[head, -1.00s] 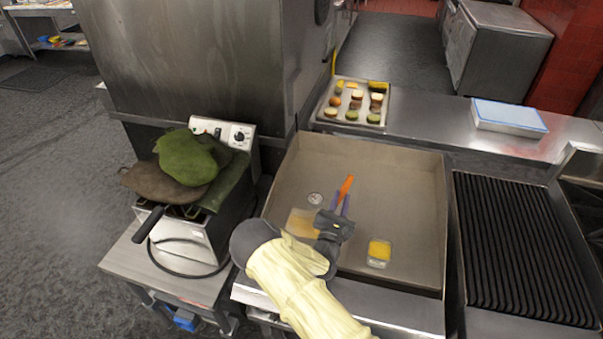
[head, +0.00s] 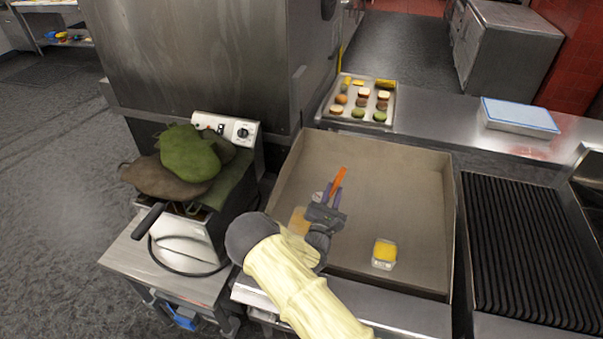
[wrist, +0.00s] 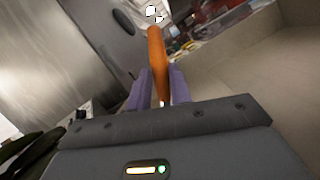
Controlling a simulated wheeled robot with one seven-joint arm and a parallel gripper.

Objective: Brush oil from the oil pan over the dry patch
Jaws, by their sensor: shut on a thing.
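My gripper (head: 330,196) is over the left part of a large square metal griddle pan (head: 400,180). It is shut on an orange handle (head: 338,180), which sticks up between the purple fingers. The wrist view shows the same orange handle (wrist: 157,60) between the fingers; the brush's lower end is hidden. A small clear container with yellow oil (head: 384,252) stands in the pan, to the right of my gripper. A tan patch (head: 299,220) on the pan floor lies left of my gripper, partly hidden by my arm.
A fryer (head: 192,240) with green and brown cloths (head: 188,160) on top stands at left. A tray of food (head: 358,102) lies behind the pan. A black ribbed grill (head: 525,240) is at right. The pan's right and back floor is clear.

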